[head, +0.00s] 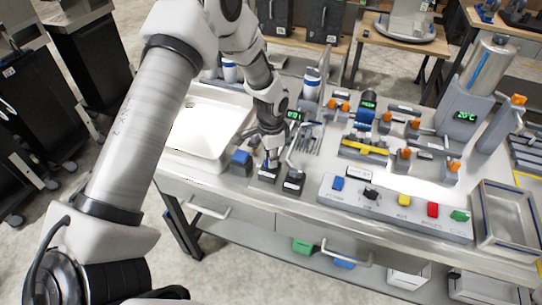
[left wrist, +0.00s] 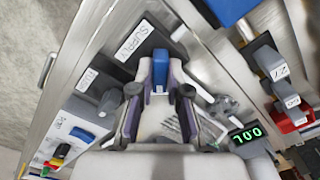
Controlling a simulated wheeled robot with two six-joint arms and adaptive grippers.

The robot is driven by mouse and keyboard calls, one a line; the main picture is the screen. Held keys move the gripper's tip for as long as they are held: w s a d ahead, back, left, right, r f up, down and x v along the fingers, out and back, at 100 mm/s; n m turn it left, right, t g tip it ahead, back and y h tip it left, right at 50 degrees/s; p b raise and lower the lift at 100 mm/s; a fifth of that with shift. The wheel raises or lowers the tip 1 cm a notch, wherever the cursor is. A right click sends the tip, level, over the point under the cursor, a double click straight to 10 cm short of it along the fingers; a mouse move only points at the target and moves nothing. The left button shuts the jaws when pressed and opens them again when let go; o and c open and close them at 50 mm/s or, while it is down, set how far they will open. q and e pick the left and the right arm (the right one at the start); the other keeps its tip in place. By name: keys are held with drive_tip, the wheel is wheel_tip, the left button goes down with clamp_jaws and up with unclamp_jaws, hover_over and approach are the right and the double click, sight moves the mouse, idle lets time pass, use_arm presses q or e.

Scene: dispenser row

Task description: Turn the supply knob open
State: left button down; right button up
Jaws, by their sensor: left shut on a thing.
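The supply knob (left wrist: 160,74) shows a blue face between my fingertips in the left wrist view. Its dark base plate (left wrist: 138,42) is labelled SUPPLY. My left gripper (left wrist: 158,92) is shut on the knob, one finger on each side. In the head view my left gripper (head: 270,158) points down over a dark base (head: 267,176) at the front left of the bench, and the fingers mostly hide the knob. My right gripper is not in view.
A second labelled dark base (head: 293,186) with a grey lever stands close on the right. A blue-topped block (head: 240,158) is close on the left, beside a white basin (head: 182,148). A button panel (head: 330,198) lies further right.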

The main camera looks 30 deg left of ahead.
use_arm(q)
drive_tip(key=n, duration=0.3)
drive_tip(key=n+p, duration=0.1)
drive_tip(key=n, duration=0.1)
drive_tip(key=shift+s+f+n, duration=0.15)
drive_tip(key=shift+s+n, duration=0.1)
drive_tip(key=shift+n, duration=0.05)
drive_tip(key=shift+n+p, duration=0.4)
drive_tip(key=shift+n, duration=1.8)
drive_tip(key=c, duration=1.1)
unclamp_jaws()
drive_tip(key=shift+w, duration=0.1)
drive_tip(key=shift+c, duration=0.2)
drive_tip(key=shift+w, duration=0.1)
